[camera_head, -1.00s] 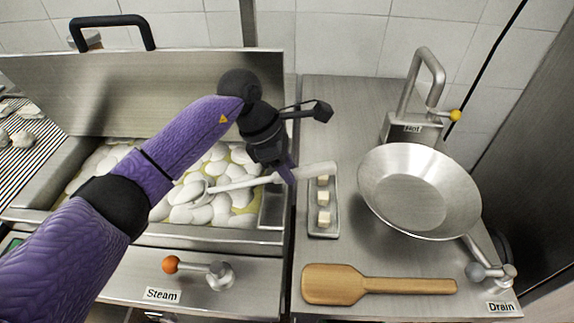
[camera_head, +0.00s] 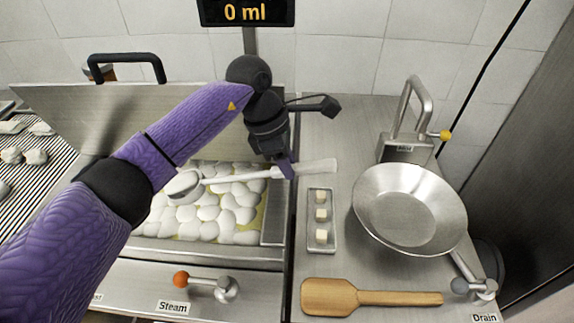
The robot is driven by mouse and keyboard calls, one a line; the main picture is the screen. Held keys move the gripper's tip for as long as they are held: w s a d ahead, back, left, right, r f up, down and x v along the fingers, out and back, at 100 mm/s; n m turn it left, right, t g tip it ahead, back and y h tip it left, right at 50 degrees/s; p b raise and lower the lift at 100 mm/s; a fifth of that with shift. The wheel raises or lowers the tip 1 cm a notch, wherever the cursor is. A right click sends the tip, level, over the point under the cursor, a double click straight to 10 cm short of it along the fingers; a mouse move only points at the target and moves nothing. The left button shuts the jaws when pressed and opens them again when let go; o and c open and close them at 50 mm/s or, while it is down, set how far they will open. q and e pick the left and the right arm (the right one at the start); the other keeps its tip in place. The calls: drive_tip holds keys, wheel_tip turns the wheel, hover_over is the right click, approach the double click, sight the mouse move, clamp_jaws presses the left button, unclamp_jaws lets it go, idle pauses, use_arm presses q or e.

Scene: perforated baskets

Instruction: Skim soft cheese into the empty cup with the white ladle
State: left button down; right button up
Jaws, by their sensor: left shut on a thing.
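My left gripper (camera_head: 286,170) is shut on the handle of the white ladle (camera_head: 240,177). The ladle lies roughly level over the open steel vat, with its bowl (camera_head: 184,185) at the left, above the cheese; I cannot tell whether the bowl touches it. White soft cheese pieces (camera_head: 208,213) float in yellowish liquid in the vat (camera_head: 200,250). What the bowl holds is unclear. The empty cup is not seen in this view. My right gripper is not in view.
A steel pan (camera_head: 365,215) stands at the right by a tap. A narrow tray (camera_head: 311,240) with small cubes and a wooden paddle (camera_head: 335,296) lie on the counter. The raised vat lid (camera_head: 60,110) stands behind. A display (camera_head: 246,12) reads 0 ml.

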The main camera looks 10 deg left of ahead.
use_arm(q)
drive_tip(key=shift+y, duration=0.5)
drive_tip(key=p+v, duration=0.1)
drive_tip(key=v, duration=0.1)
drive_tip(key=d+p+v, duration=0.1)
drive_tip(key=p+v, duration=0.2)
drive_tip(key=v, duration=0.2)
drive_tip(key=shift+w+d+r+p, duration=0.1)
drive_tip(key=shift+d+r+p, duration=0.1)
drive_tip(key=shift+d+p, duration=0.15)
drive_tip(key=shift+r+p, duration=0.45)
drive_tip(key=shift+r, duration=0.1)
